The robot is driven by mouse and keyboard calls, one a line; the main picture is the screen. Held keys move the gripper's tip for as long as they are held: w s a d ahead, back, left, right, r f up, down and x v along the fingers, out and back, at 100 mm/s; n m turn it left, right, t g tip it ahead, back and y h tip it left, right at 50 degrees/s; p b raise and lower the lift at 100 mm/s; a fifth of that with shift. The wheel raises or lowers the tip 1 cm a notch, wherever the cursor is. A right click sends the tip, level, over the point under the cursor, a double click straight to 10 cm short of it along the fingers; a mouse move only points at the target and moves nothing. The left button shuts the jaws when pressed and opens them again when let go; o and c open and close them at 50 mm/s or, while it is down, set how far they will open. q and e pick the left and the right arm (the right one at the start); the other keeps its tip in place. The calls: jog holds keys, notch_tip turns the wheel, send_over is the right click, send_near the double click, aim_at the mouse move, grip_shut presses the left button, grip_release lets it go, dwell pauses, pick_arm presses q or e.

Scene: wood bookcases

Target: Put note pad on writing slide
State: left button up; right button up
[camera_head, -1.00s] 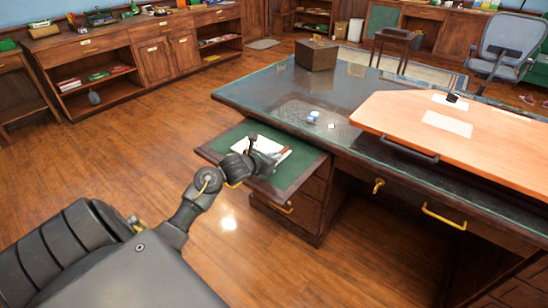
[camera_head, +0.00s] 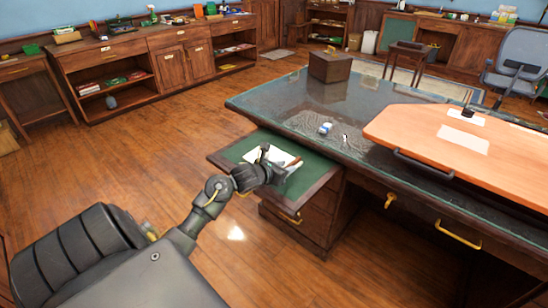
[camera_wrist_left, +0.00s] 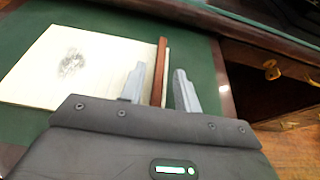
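The writing slide (camera_head: 228,158) is a green-topped, wood-edged board pulled out from the desk's left side. The note pad (camera_head: 287,156), with pale pages, lies on it, partly hidden by my left gripper (camera_head: 274,157). In the left wrist view the pad's cream page (camera_wrist_left: 45,65) has a grey smudge and lies flat on the green surface (camera_wrist_left: 200,65). My left gripper (camera_wrist_left: 160,88) is low over the pad's right side, fingers apart. A narrow red-brown strip (camera_wrist_left: 159,70), perhaps the pad's edge, shows between them with a gap to the right finger. My right gripper is out of view.
The dark desk top (camera_head: 300,115) carries a brown box (camera_head: 330,67), a small blue-and-white item (camera_head: 325,128) and an orange-brown board (camera_head: 510,155). A brass-handled drawer (camera_head: 290,218) is below the slide. Floor (camera_head: 150,145) left of the desk is clear.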

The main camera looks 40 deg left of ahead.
pick_arm(q)
jog(key=v, duration=1.1)
jog(key=shift+s+r, duration=0.15)
jog(key=shift+s, duration=0.25)
